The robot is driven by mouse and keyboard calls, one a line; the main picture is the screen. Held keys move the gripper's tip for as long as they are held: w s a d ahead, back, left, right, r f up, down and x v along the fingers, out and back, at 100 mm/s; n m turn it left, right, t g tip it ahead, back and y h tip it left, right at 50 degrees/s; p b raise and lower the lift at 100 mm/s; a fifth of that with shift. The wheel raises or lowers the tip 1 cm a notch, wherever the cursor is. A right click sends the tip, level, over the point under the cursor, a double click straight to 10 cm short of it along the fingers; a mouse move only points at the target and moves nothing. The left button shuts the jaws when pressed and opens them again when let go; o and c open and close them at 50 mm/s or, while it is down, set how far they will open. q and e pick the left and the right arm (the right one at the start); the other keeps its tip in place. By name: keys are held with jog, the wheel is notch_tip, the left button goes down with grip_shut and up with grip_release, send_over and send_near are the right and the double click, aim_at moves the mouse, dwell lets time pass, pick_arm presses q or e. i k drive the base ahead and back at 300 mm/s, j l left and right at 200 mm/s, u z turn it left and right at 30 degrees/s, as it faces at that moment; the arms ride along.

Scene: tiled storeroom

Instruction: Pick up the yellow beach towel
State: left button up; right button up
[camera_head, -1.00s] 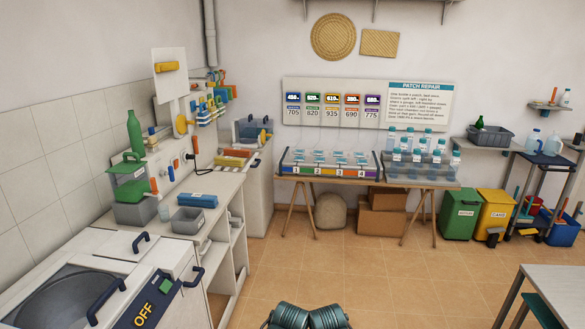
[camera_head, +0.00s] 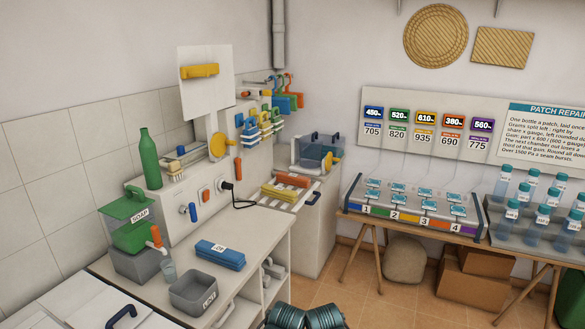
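A folded blue cloth with a white label (camera_head: 220,254) lies nearer on the counter. Neither of my grippers is in view. Only two teal ribbed parts, apparently my own, show at the bottom edge.
A grey bin (camera_head: 195,294) and a green soap container (camera_head: 130,217) stand on the counter. A green bottle (camera_head: 150,160) is behind. A wooden trestle table (camera_head: 400,222) with numbered racks stands at right. Tiled floor (camera_head: 385,302) is clear in front of it.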

aim_at(283, 194)
jog(key=i+l+u, duration=0.3)
jog(key=i, duration=0.15)
jog(key=i+l+z, duration=0.1)
jog(key=i+l, duration=0.45)
jog(key=i+l+z, duration=0.1)
jog(key=i+l, duration=0.9)
jog(key=i, duration=0.3)
jog(key=k+l+z, duration=0.05)
